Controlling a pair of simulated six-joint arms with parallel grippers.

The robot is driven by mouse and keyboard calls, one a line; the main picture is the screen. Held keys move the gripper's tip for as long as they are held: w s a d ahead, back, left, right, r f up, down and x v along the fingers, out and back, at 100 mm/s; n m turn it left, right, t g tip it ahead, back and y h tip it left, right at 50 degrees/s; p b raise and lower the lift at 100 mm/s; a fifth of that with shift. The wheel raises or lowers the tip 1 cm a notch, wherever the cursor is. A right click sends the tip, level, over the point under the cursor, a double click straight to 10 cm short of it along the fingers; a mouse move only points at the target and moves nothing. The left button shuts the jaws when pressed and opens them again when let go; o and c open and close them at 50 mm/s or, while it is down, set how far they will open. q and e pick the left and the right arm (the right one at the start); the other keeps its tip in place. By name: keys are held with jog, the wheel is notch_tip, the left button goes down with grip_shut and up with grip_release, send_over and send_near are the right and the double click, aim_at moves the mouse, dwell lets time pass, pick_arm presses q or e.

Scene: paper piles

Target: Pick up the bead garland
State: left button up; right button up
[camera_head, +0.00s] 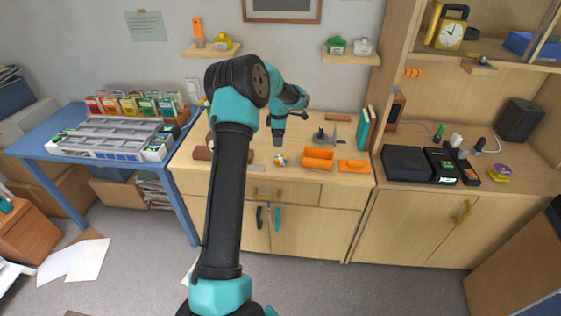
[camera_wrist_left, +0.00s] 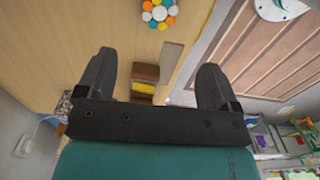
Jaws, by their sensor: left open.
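The bead garland (camera_head: 281,160) is a small bundle of orange, white, blue and green beads on the wooden cabinet top, near its front edge. In the left wrist view the garland (camera_wrist_left: 160,13) shows at the top edge, partly cut off and beyond the fingertips. My left gripper (camera_head: 278,138) is above the cabinet top, a little behind and above the garland in the head view. In the left wrist view my left gripper (camera_wrist_left: 155,65) has its two dark fingers wide apart with nothing held between them. My right gripper is not in view.
Orange trays (camera_head: 318,160) and a grey metal tool (camera_head: 324,139) lie right of the garland. A flat grey piece (camera_head: 259,167) lies left of it. The wooden cabinet top (camera_head: 299,179) is bare near the garland's front. A blue table with a grey sorter (camera_head: 110,137) stands left.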

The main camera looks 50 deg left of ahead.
pick_arm(q)
send_over(280, 158)
jog(key=f, duration=0.6)
jog(key=shift+a+f, duration=0.25)
jog(key=shift+f, duration=0.45)
jog(key=shift+w+d+f, duration=0.15)
jog(key=shift+f, duration=2.45)
jog(key=c, duration=1)
